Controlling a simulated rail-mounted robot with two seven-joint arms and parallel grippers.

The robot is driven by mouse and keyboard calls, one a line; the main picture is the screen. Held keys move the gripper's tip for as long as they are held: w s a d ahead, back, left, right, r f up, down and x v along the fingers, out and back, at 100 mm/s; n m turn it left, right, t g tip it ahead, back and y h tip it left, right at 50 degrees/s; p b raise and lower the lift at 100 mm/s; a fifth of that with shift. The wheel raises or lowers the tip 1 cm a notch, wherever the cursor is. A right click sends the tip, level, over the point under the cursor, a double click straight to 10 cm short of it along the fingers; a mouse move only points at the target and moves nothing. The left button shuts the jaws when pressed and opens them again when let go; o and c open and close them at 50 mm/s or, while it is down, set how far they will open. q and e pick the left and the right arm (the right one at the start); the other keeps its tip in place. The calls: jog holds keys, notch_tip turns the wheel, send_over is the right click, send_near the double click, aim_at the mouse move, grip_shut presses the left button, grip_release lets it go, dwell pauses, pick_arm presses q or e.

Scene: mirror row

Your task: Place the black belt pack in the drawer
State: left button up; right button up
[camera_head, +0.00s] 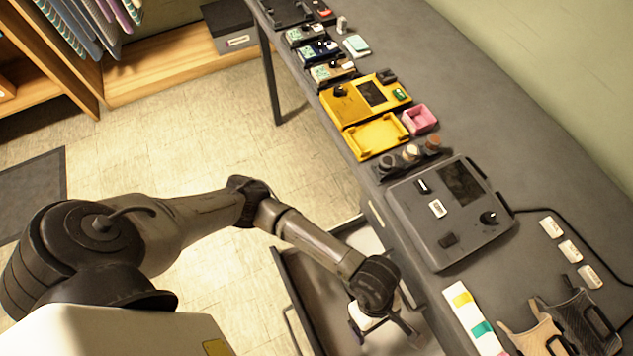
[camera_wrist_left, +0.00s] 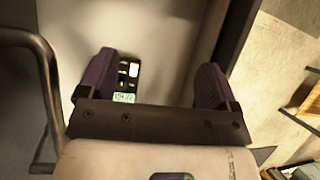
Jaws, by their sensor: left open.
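The open drawer (camera_head: 318,305) juts out from under the counter at the bottom of the head view. My left gripper (camera_head: 384,330) reaches down over it. In the left wrist view my left gripper (camera_wrist_left: 155,84) is open, its two fingers apart above the pale drawer floor (camera_wrist_left: 170,35). The black belt pack (camera_wrist_left: 128,72), with a small lit green display, lies on the drawer floor between the fingers, nearer the left one. The gripper's front bar hides its lower part. In the head view I cannot make the pack out. My right gripper is not in view.
The counter holds a grey console (camera_head: 450,215), a yellow unit (camera_head: 365,100), a pink box (camera_head: 419,119) and several small packs with green displays further back. A colour-striped strip (camera_head: 475,318) and two pouches lie at the near end. A bent dark handle (camera_wrist_left: 45,85) stands beside the gripper.

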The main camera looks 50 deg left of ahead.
pick_arm(q)
jog(key=s+d+r+n+h, duration=0.1)
jog(key=d+r+n+h, duration=0.25)
jog(key=r+h, duration=0.3)
jog(key=s+d+r+n+h, duration=0.1)
jog(key=d+r+n+h, duration=0.25)
jog(key=r+h, duration=0.35)
jog(key=w+a+r+n+t+y, duration=0.2)
jog(key=w+a+r+n+t, duration=0.35)
jog(key=n+t, duration=0.55)
jog(key=w+a+r+n+t+y, duration=0.1)
jog(key=w+a+r+n+t, duration=0.4)
jog(key=n+t, duration=0.6)
jog(key=w+a+f+n+g+y, duration=0.3)
jog(key=a+f+n+y, duration=0.8)
jog(key=a+n+y, duration=0.55)
jog(key=s+a+f+n+g, duration=0.3)
jog(key=s+f+g, duration=0.3)
jog(key=s, duration=0.3)
jog(key=s+a+f+n+g+h, duration=0.1)
jog(key=s+a+f+n+g, duration=0.2)
jog(key=s+f+n+g, duration=0.2)
jog(key=s+f+g, duration=0.2)
jog(key=s+f, duration=0.1)
jog(key=shift+s, duration=0.4)
jog(key=shift+a+f, duration=0.1)
